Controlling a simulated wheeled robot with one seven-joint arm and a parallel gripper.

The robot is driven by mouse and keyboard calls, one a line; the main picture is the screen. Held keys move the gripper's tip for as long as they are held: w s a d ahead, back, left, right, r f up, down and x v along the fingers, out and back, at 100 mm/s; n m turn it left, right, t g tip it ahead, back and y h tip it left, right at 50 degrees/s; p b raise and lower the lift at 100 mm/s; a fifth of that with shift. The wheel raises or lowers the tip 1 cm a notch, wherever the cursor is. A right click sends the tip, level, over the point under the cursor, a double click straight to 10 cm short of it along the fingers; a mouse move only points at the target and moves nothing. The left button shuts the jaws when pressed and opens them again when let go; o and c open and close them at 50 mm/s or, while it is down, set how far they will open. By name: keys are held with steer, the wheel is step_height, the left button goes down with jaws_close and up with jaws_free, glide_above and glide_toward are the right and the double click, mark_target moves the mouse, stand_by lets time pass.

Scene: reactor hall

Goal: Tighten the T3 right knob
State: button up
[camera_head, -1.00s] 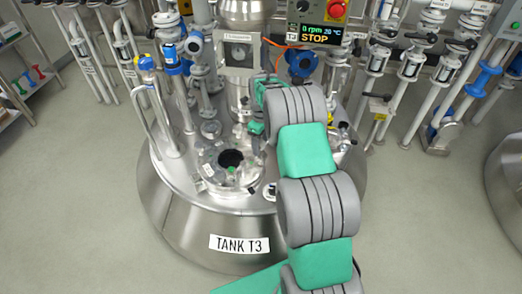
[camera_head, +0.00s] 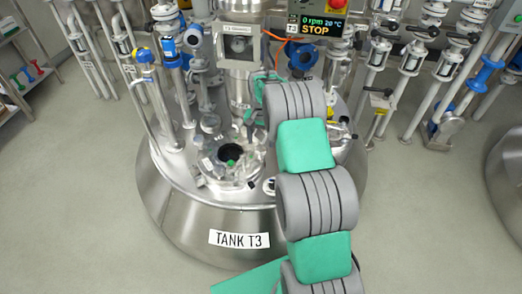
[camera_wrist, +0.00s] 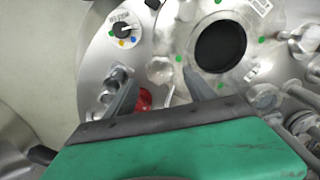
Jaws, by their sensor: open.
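Tank T3 (camera_head: 165,225) is a round steel vessel, its label facing me in the head view. On its lid is a hatch flange (camera_head: 210,172) with a dark round opening, which also shows in the wrist view (camera_wrist: 190,32). A silver lobed knob (camera_wrist: 160,70) sits at the flange's left edge in the wrist view. Another silver knob (camera_wrist: 263,97) sits at its lower right. I cannot tell for sure which is the right knob. My gripper (camera_wrist: 160,89) is open, its fingers apart just below the lobed knob, with nothing held. My arm hides part of the lid in the head view.
A dial with coloured dots (camera_wrist: 124,31) and a red part (camera_wrist: 144,99) are near my gripper. A control box reading STOP (camera_head: 320,25) stands behind the tank. Pipes and valves crowd the back. A shelf (camera_head: 20,75) is at left; the floor in front is clear.

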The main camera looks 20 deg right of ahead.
mark_target(261, 148)
steer(key=n, duration=1.2)
steer(key=shift+n, duration=0.3)
steer(key=n, duration=1.3)
steer(key=shift+n, duration=0.8)
step_height(261, 148, down, 6)
steer(key=b, duration=0.3)
